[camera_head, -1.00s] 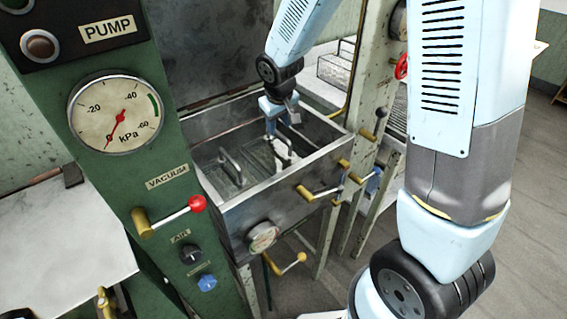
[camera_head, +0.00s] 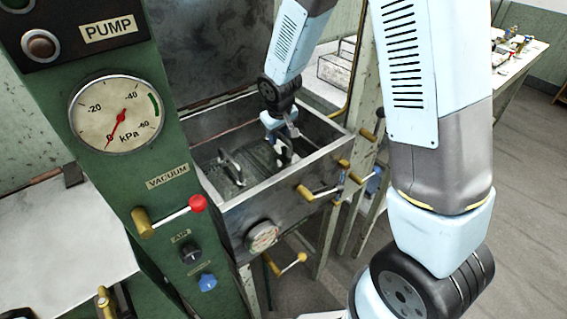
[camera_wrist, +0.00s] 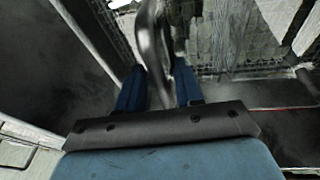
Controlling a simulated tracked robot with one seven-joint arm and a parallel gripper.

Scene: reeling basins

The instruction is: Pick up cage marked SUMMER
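The metal basin (camera_head: 290,183) stands behind the green panel and holds dark mesh cages. One cage (camera_head: 262,160) is under my gripper (camera_head: 284,152), which reaches down inside the basin's right half. In the wrist view a curved metal cage handle (camera_wrist: 152,40) runs down between the two blue fingers of my gripper (camera_wrist: 160,80). The fingers stand apart with the handle between them; I see no clear grip on it. Mesh (camera_wrist: 230,35) shows beyond. A second upright handle (camera_head: 232,165) stands to the left in the basin. No SUMMER marking is readable.
The green panel (camera_head: 140,180) with a gauge and a red-knobbed lever (camera_head: 198,203) stands left of the basin. Brass levers (camera_head: 305,192) stick out of the basin front. A table with small items (camera_head: 510,50) is at the far right.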

